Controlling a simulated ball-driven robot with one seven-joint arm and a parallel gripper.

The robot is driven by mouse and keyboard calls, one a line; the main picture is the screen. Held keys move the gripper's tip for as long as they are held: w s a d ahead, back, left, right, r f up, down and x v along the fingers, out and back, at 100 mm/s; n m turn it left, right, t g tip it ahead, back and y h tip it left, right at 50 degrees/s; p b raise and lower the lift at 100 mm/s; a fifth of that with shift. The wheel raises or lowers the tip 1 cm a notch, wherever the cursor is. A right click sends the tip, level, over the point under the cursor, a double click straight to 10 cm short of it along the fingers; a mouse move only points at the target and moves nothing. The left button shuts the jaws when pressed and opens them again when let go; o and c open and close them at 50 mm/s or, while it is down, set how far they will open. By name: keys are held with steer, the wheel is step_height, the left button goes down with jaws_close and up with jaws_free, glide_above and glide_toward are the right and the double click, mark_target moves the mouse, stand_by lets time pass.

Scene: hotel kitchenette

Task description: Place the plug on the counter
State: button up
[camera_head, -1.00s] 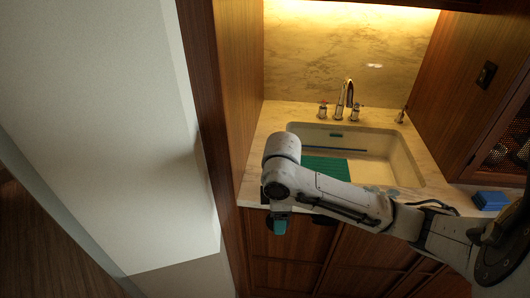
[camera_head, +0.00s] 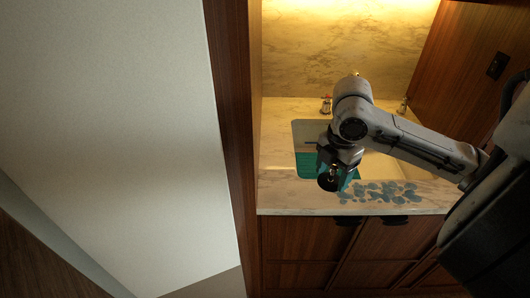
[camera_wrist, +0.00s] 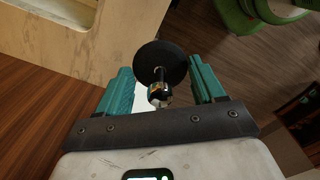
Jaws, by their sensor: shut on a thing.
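The plug (camera_wrist: 161,62) has a dark round disc and a metal stem. In the wrist view it sits between the teal fingers of my gripper (camera_wrist: 163,75), which is shut on it, stem towards the palm. The pale marble counter (camera_head: 285,197) runs around the sink. I cannot tell the height of my gripper above it.
The sink (camera_head: 300,132) is partly hidden by my arm and holds a teal ridged mat (camera_head: 307,164). Several flat grey-blue pieces (camera_head: 380,192) lie on the counter's front strip. The front-left counter is bare. A wood panel (camera_head: 232,120) stands at the left.

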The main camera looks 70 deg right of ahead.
steer(key=w+f+p, duration=0.1)
steer(key=w+f, duration=0.3)
steer(key=w, duration=0.6)
glide_above(278, 193)
steer(key=f, duration=0.4)
steer(key=shift+s+f, duration=0.35)
steer(key=shift+s, duration=0.05)
steer(key=shift+w+f+p, duration=0.35)
steer(key=shift+w+f, duration=0.1)
steer(key=shift+f, duration=1.65)
steer(key=shift+f, duration=0.15)
steer(key=o, duration=1)
steer(key=shift+o, duration=0.2)
step_height(278, 193, up, 12)
steer(key=shift+r, duration=0.2)
